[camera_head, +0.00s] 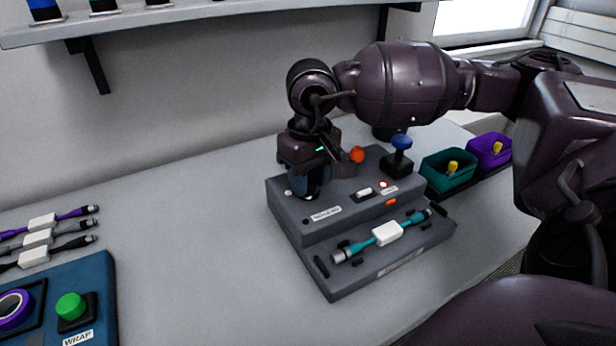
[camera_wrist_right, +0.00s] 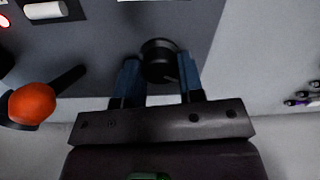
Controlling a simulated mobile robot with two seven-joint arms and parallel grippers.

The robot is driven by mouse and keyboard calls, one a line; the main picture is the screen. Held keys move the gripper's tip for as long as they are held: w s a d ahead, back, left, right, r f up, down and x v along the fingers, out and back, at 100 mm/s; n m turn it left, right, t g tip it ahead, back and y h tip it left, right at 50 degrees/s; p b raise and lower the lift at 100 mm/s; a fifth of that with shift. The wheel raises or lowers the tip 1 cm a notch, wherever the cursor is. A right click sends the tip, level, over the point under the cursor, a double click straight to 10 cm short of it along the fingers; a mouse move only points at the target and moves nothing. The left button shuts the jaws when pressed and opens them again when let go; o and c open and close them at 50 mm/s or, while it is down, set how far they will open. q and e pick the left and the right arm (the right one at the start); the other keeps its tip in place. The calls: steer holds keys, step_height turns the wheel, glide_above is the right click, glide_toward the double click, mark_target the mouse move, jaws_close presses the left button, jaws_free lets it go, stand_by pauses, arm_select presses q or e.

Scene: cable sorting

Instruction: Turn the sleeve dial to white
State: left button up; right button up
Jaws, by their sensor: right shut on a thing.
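A round black dial (camera_wrist_right: 158,60) on the grey machine (camera_head: 350,198) sits between the blue fingers of my right gripper (camera_wrist_right: 160,84) in the right wrist view. In the head view my right gripper (camera_head: 309,190) points down at the machine's left rear part, and its fingers hide the dial there. The gripper is shut on the dial. A white dot (camera_head: 289,192) shows on the machine beside the fingers. I cannot read which colour the dial is set to. My left gripper is not in view.
A teal cable (camera_head: 410,222) with a white block lies on the machine's front ledge. An orange-ball lever (camera_head: 357,154) and a blue-topped knob (camera_head: 401,142) stand near my right gripper. Teal (camera_head: 436,177) and purple (camera_head: 483,153) bins stand at right. The table's middle is clear.

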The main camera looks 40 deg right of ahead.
mark_target(310, 181)
steer(key=o, duration=0.9)
steer(key=shift+r, duration=0.1)
step_height(310, 181, up, 11)
steer(key=shift+d+f+p, duration=0.15)
steer(key=shift+p, duration=0.6)
